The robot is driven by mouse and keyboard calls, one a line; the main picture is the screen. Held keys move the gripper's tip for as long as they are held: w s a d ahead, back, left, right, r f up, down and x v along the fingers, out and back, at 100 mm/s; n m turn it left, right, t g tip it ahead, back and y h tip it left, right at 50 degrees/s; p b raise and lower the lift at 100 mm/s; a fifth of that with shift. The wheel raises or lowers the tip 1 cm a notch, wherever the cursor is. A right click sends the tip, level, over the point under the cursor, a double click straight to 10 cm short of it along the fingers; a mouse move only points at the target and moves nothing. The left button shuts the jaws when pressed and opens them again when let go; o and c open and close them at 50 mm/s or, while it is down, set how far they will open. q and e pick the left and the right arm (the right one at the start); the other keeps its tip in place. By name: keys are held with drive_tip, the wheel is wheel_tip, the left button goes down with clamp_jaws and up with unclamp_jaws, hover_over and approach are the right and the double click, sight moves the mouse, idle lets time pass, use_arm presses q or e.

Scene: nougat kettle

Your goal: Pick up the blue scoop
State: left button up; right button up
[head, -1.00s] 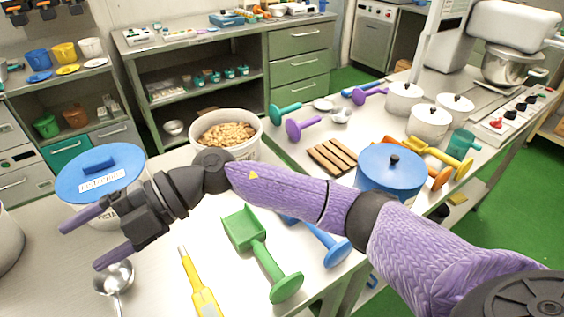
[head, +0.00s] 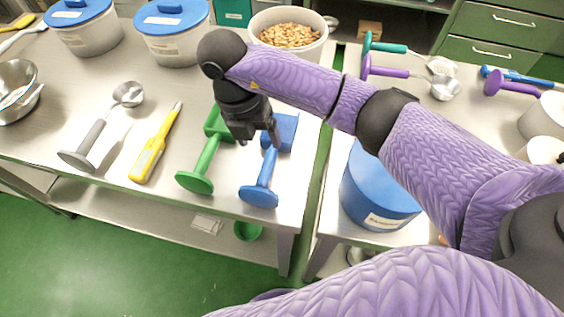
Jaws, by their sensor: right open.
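The blue scoop (head: 264,178) lies on the steel table near its front right corner, its round handle end toward the front edge and its pan toward the back. My right gripper (head: 260,137) points down just above the scoop, between the pan of the green scoop and that of the blue one, and covers part of both. Its jaws are open with nothing seen between them. Whether a finger touches the scoop cannot be told. My left gripper is out of view.
Close on the left lie the green scoop (head: 203,163), a yellow tool (head: 152,152) and a grey-handled ladle (head: 92,140). A nut tub (head: 288,52) stands behind. A blue-lidded container (head: 377,190) stands on the table across a gap.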

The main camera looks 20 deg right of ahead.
sight(267, 162)
drive_tip(key=f, duration=0.3)
drive_tip(key=d+f+b, duration=0.1)
drive_tip(key=f, duration=0.2)
drive_tip(key=f+b, duration=0.1)
drive_tip(key=f, duration=0.2)
drive_tip(key=shift+s+d+f, duration=0.15)
drive_tip(key=shift+s+f, duration=0.1)
drive_tip(key=shift+s, duration=0.05)
drive_tip(key=shift+r, duration=0.1)
clamp_jaws()
